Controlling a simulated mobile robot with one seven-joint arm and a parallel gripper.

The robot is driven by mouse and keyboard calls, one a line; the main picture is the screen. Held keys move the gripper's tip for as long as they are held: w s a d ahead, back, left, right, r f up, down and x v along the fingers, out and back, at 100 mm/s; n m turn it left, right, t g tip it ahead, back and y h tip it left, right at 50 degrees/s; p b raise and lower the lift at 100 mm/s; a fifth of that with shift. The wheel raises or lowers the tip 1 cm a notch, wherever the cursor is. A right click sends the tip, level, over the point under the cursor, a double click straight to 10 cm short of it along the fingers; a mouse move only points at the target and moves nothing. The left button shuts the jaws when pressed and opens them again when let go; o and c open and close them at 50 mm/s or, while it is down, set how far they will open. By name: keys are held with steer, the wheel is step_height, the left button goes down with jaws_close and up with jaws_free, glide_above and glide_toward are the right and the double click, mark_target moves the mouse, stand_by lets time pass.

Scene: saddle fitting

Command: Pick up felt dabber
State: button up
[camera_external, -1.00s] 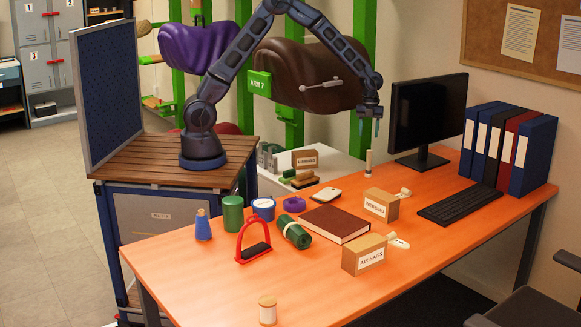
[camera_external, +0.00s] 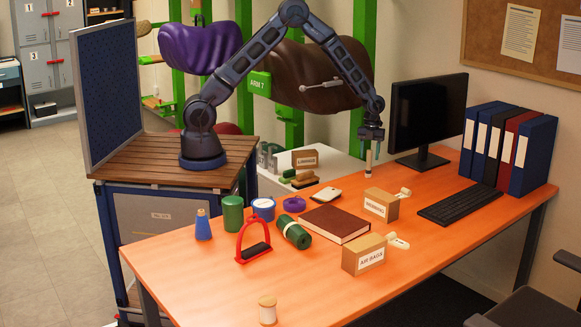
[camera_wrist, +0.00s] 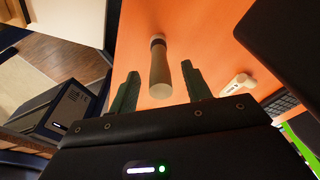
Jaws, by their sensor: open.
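The felt dabber (camera_external: 367,171) is a slim, pale, upright stick at the back of the orange desk, left of the monitor. In the wrist view the dabber (camera_wrist: 159,66) has a beige handle and a dark band near its far end. My gripper (camera_external: 373,152) is directly above it, pointing down, with green fingers. In the wrist view my gripper (camera_wrist: 158,80) is open and the handle lies in line with the gap between its fingers. I cannot tell whether the fingertips reach past its top. Nothing is held.
A monitor (camera_external: 428,117) stands close to the right of my gripper. A labelled box (camera_external: 381,205) sits in front of the dabber, with a pale-handled tool (camera_external: 404,192) beside it.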

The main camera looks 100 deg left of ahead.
mark_target(368, 170)
steer(key=f, duration=0.4)
steer(key=shift+d, duration=0.3)
jaws_close()
steer(key=shift+r, duration=0.1)
